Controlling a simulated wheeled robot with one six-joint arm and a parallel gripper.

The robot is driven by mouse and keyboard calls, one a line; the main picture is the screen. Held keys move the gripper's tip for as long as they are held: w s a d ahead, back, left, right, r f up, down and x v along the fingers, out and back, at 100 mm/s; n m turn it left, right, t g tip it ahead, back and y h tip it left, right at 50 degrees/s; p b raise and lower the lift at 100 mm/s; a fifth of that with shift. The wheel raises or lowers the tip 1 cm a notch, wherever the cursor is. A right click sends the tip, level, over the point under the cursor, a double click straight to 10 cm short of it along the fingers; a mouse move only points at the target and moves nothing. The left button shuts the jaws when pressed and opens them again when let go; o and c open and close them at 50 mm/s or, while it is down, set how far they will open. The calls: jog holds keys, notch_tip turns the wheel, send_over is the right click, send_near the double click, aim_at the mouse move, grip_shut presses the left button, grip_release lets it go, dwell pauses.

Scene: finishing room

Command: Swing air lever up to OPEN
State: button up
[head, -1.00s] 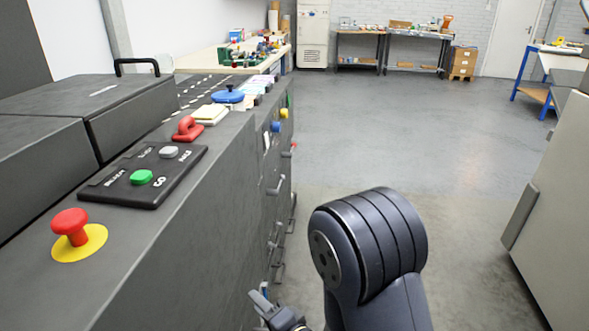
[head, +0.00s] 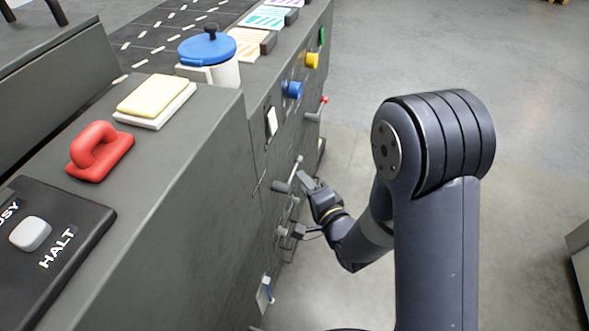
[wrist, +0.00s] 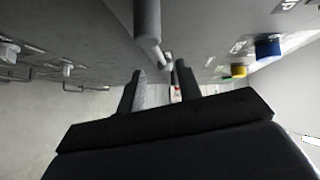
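A grey lever (head: 283,187) with a thick dark grip sticks out from the side panel of the dark machine. I take it for the air lever, but no label on it is readable. My gripper (head: 306,182) is just right of the lever, close to the panel. In the wrist view a grey bar (wrist: 147,25), likely this lever, comes down from the top toward the gap between my fingers (wrist: 160,78). The fingers stand apart, and I see nothing clamped between them. Whether they touch the lever cannot be told.
On top are a red handle (head: 98,150) and a blue-lidded pot (head: 207,48).

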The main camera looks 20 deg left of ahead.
aim_at(295, 168)
jog(key=x, duration=0.6)
jog(key=shift+w+a, duration=0.25)
jog(key=shift+w, duration=0.05)
jog(key=shift+c, duration=0.3)
grip_shut()
